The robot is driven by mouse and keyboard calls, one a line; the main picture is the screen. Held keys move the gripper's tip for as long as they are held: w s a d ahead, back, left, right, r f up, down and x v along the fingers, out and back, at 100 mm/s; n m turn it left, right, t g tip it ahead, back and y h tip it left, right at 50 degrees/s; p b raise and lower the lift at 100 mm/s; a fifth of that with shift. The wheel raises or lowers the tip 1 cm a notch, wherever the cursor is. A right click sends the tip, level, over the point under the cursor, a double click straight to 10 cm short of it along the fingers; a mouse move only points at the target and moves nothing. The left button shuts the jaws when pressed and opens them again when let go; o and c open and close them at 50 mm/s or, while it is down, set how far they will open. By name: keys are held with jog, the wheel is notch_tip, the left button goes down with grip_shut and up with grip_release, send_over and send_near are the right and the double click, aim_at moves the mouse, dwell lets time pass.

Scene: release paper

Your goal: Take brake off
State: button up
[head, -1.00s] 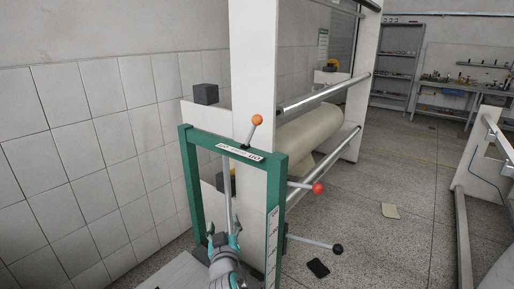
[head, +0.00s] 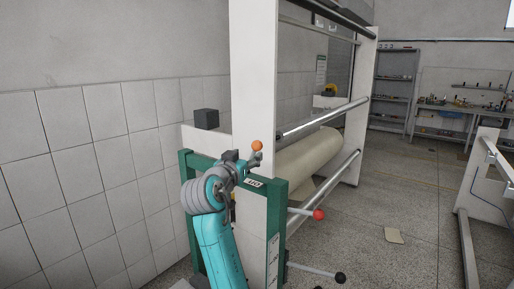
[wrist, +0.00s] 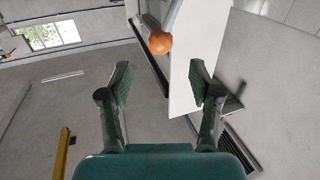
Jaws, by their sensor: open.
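A lever with an orange ball knob (head: 257,146) stands up from the top bar of the green frame (head: 275,191). The orange knob also shows in the wrist view (wrist: 160,43), beyond and between my fingertips. My gripper (head: 250,163) is at the top bar, close to the orange knob. In the wrist view my gripper (wrist: 160,80) is open, with nothing between its fingers. A red-knobbed lever (head: 318,214) and a black-knobbed lever (head: 340,278) stick out to the right of the frame.
A roll of paper (head: 308,155) lies between white uprights, with metal bars (head: 325,118) above and below it. A dark box (head: 206,118) sits on the ledge behind the frame.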

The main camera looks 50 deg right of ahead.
aim_at(255, 148)
jog(key=x, duration=0.9)
jog(key=shift+w+d, duration=0.15)
jog(key=shift+d, duration=0.1)
grip_shut()
